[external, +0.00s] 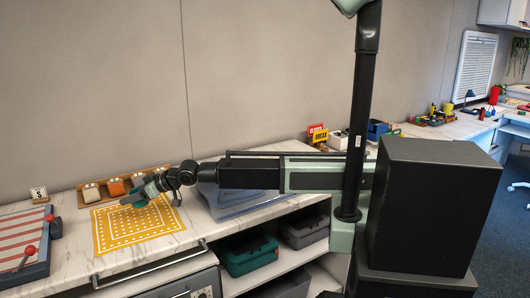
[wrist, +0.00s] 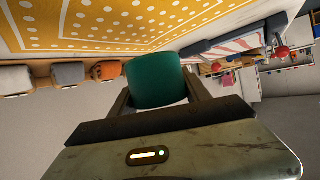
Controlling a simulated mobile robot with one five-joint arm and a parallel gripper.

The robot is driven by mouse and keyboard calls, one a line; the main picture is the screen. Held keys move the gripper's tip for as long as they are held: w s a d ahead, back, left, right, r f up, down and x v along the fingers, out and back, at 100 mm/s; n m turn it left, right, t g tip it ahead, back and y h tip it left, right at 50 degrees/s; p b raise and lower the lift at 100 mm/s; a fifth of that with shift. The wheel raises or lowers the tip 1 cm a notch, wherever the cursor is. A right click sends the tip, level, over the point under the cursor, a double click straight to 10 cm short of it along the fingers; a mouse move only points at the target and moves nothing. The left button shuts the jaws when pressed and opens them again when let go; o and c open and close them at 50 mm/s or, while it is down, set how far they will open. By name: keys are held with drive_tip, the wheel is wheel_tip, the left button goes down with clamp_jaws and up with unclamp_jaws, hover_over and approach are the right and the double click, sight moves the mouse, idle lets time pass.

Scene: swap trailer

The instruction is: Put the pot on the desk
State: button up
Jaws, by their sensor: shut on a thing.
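My gripper (external: 138,199) is over the yellow dotted mat (external: 118,236) on the marble-topped counter. It is shut on a green pot (wrist: 155,78), which shows between the two fingers in the wrist view. In the external view the pot is mostly hidden by the fingers, with only a bit of green showing. I cannot tell whether the pot touches the mat. The counter (external: 240,222) runs along the wall. Which surface is the desk is not clear; another worktop with a blue front (external: 508,128) stands at the far right.
A wooden rack with several small blocks (external: 115,187) stands behind the mat. A striped board with red-knobbed levers (external: 28,245) is at the left. A clear blue box (external: 240,196) lies under my arm. Bins (external: 248,252) sit on the shelf below.

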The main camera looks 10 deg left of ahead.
drive_tip(key=s+g, duration=0.1)
drive_tip(key=s, duration=0.4)
drive_tip(key=s+d+f+n+g+b, duration=0.1)
drive_tip(key=s, duration=0.4)
drive_tip(key=s+f+n+g+b, duration=0.1)
drive_tip(key=s, duration=0.4)
drive_tip(key=shift+s+d, duration=0.1)
drive_tip(key=shift+d, duration=0.2)
drive_tip(key=b, duration=0.2)
hover_over(69, 247)
drive_tip(key=shift+d+f+n, duration=0.15)
drive_tip(key=shift+f+n, duration=0.15)
drive_tip(key=shift+f, duration=0.4)
drive_tip(key=f+b, duration=0.3)
drive_tip(key=f, duration=0.1)
drive_tip(key=shift+a, duration=0.2)
drive_tip(key=shift+r, duration=0.25)
drive_tip(key=shift+f, duration=0.2)
drive_tip(key=o, duration=1.4)
drive_tip(key=shift+r, duration=0.15)
